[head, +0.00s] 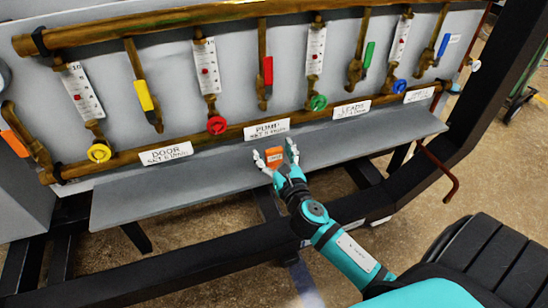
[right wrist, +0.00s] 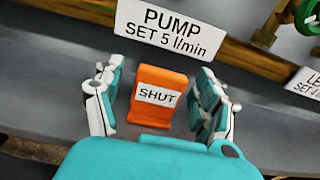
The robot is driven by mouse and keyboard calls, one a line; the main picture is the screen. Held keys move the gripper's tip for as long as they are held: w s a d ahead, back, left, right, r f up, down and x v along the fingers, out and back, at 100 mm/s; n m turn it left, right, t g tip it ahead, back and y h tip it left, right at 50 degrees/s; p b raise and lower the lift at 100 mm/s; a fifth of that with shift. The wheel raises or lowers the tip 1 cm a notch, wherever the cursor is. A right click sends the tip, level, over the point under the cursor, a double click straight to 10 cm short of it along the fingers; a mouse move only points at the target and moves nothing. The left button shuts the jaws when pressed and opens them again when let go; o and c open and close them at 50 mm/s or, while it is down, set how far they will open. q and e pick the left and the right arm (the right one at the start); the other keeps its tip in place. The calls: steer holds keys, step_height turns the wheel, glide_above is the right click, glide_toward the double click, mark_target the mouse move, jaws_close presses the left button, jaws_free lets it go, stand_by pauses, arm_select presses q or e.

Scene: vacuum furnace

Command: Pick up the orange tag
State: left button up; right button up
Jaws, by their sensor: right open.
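The orange tag (head: 267,142) stands on the grey shelf (head: 190,191) below the PUMP label. In the right wrist view the tag (right wrist: 164,82) shows upright, with a white SHUT label on its face. My right gripper (head: 276,156) is open, with one finger on each side of the tag. In the right wrist view the open fingers of the right gripper (right wrist: 160,100) stand apart from the tag, with gaps on both sides. My left gripper is not in view.
The PUMP sign (right wrist: 172,30) is just behind the tag. Brass pipes with coloured valves, including a red knob (head: 217,125) and a green knob (head: 318,103), line the panel above the shelf. The shelf is clear to both sides. A dark frame beam (head: 200,258) runs below.

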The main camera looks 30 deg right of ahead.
steer(key=shift+c, duration=0.3)
steer(key=c, duration=1)
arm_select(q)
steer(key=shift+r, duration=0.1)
arm_select(e)
steer(key=shift+r, duration=0.15)
step_height(320, 180, up, 3)
steer(key=shift+r+p, duration=0.2)
steer(key=shift+p, duration=0.85)
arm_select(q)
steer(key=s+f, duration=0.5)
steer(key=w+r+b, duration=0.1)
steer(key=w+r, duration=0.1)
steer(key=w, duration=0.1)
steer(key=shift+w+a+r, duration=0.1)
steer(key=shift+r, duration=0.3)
arm_select(e)
steer(key=s+d, duration=0.1)
steer(key=s, duration=0.4)
steer(key=s+d+r, duration=0.1)
steer(key=s, duration=0.4)
steer(key=s+d, duration=0.1)
steer(key=s, duration=0.4)
steer(key=shift+s+d+r, duration=0.15)
steer(key=shift+s+d, duration=0.05)
steer(key=shift+s, duration=0.15)
